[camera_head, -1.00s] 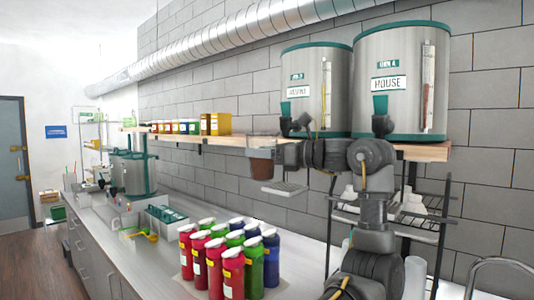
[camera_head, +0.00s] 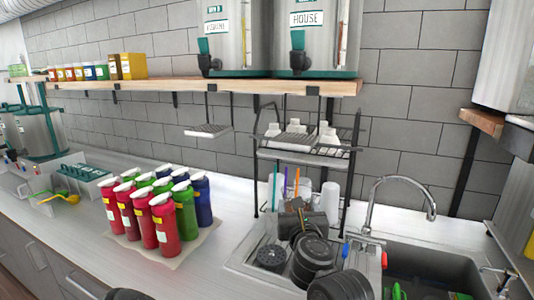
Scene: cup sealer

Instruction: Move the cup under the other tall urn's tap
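Two tall steel urns stand on the wooden shelf, their tops cut off. The left urn (camera_head: 235,45) has a tap (camera_head: 206,60); the right urn (camera_head: 335,40), labelled HOUSE, has a tap (camera_head: 297,60). A small hanging drip tray (camera_head: 208,130) below the left tap is empty. Another tray (camera_head: 297,142) hangs below the right tap, in front of the rack. My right gripper (camera_head: 300,212) is low, beside the wire rack; its fingers are hard to make out. The brown cup is not clearly visible.
Several coloured bottles (camera_head: 158,215) stand on a mat at left. The wire rack (camera_head: 300,155) holds white items, with pale cups (camera_head: 329,195) below. A tall faucet (camera_head: 400,185) and sink (camera_head: 420,270) are at right. Counter between bottles and rack is clear.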

